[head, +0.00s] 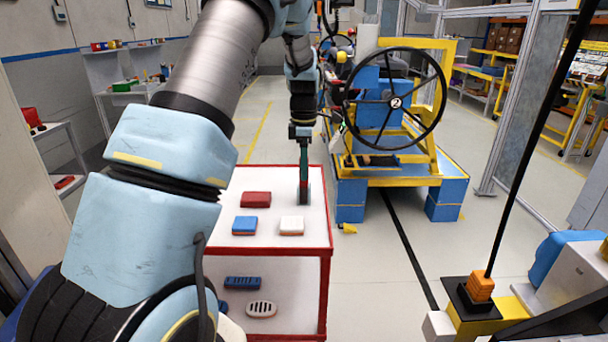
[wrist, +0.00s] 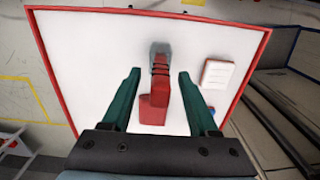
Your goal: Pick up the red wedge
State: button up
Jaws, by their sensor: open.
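The red wedge (wrist: 153,108) stands on the white tabletop in the wrist view, between my two green fingers. It looks L-shaped from above, with a grey patch at its far end; I cannot tell if that patch is part of it. My gripper (wrist: 158,78) is open, with a gap on each side of the wedge.
A lower shelf holds more parts. A steering-wheel rig (head: 396,101) stands behind right.

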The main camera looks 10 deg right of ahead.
jog(key=shift+f, duration=0.55)
grip_shut()
